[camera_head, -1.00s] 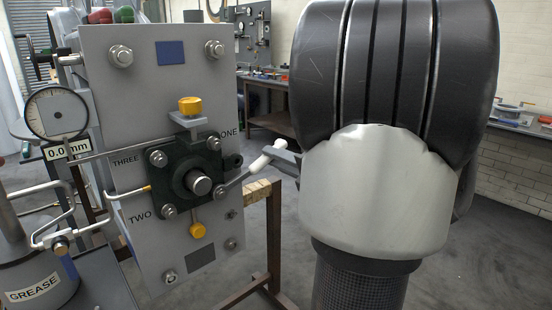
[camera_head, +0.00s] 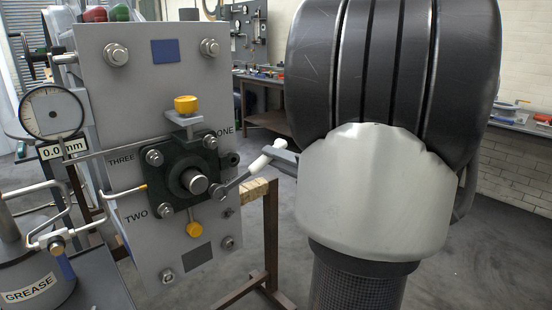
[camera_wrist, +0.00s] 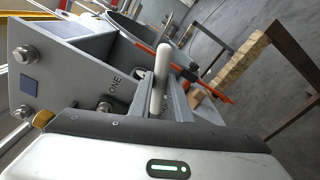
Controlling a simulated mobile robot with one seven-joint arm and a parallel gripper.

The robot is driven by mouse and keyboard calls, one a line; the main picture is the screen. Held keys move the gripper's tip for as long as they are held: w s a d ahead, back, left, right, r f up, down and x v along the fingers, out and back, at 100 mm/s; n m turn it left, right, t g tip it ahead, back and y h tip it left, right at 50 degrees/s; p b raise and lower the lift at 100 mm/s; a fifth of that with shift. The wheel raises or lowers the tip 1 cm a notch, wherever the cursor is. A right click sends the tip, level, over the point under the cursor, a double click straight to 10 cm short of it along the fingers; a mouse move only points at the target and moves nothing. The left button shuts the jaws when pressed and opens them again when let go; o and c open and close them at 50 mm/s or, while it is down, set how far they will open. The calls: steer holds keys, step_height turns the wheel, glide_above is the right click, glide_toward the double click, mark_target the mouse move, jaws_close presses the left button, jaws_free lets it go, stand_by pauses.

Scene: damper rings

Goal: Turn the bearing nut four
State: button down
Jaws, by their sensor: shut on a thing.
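A dark bearing housing (camera_head: 183,175) with a round shaft end is bolted to a grey upright plate (camera_head: 130,90). The labels ONE, TWO and THREE stand by its upper right, lower left and upper left nuts. The lower right nut (camera_head: 216,190) has no readable label. A wrench (camera_head: 236,181) with a white handle (camera_head: 259,163) reaches from this nut up to the right. My gripper (camera_head: 283,152) is shut on the white handle, which also shows in the wrist view (camera_wrist: 159,75). My wrist hides part of the jaws; the nut's exact fit in the wrench is too small to tell.
A dial gauge (camera_head: 52,112) with a 0.0 mm display and a grease pot (camera_head: 35,275) stand left. Yellow caps (camera_head: 186,104) sit above and below the housing. A brown frame (camera_head: 271,230) stands below the handle. A workbench (camera_head: 262,100) is behind.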

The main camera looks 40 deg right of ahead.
steer(key=shift+s, duration=0.1)
steer(key=shift+s+d, duration=0.1)
steer(key=shift+s, duration=1.35)
